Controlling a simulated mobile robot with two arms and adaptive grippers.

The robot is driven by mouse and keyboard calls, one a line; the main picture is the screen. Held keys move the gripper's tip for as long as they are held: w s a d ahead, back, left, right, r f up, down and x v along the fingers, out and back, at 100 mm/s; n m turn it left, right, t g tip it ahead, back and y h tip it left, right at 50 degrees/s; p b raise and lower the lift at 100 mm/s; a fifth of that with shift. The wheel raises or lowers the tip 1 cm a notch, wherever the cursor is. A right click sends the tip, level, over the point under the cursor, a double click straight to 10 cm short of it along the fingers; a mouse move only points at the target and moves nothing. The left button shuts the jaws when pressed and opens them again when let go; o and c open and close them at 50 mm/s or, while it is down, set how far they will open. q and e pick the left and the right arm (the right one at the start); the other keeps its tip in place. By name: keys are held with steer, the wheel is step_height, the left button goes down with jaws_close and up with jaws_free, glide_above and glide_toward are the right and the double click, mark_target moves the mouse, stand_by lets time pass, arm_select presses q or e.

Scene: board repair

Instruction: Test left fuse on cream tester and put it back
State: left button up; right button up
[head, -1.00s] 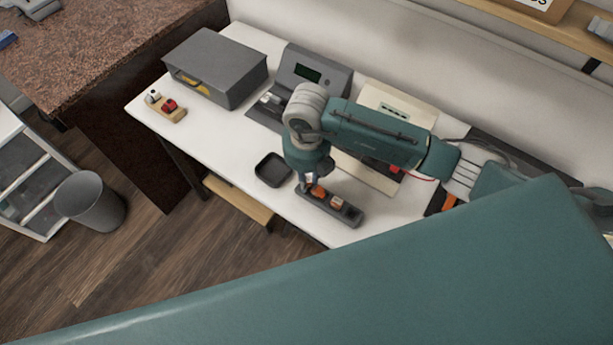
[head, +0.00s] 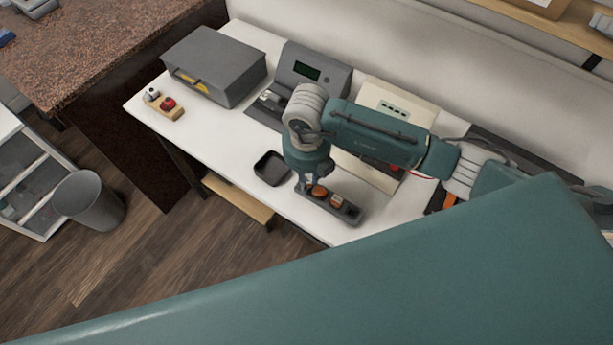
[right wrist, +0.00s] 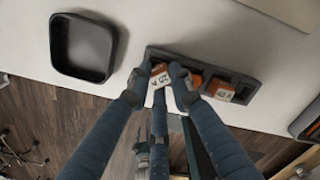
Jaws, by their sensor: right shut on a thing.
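My right gripper (right wrist: 160,80) is shut on the left fuse (right wrist: 159,77), an orange block with a pale, marked face, at the left end of the dark fuse holder (right wrist: 255,76). I cannot tell whether the fuse is seated or slightly raised. In the head view the right gripper (head: 304,184) is over the left end of the holder (head: 342,216), and the held fuse is hard to make out. Another orange fuse (right wrist: 220,89) sits further right in the holder, beside an orange part (right wrist: 196,81). The cream tester (head: 388,98) stands behind my right arm, partly hidden. My left gripper is out of view.
An empty black tray (head: 271,168) lies left of the holder. A grey device with a green display (head: 309,72) and a grey box (head: 213,64) stand at the back. A small wooden block with red and white knobs (head: 163,104) is at the left edge.

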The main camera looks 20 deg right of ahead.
steer(key=shift+f, duration=0.15)
steer(key=o, duration=1)
steer(key=shift+w, duration=0.1)
steer(key=shift+o, duration=0.5)
steer(key=shift+o, duration=0.9)
steer(key=shift+r, duration=0.2)
steer(key=shift+r+p, duration=1)
steer(key=shift+r, duration=0.4)
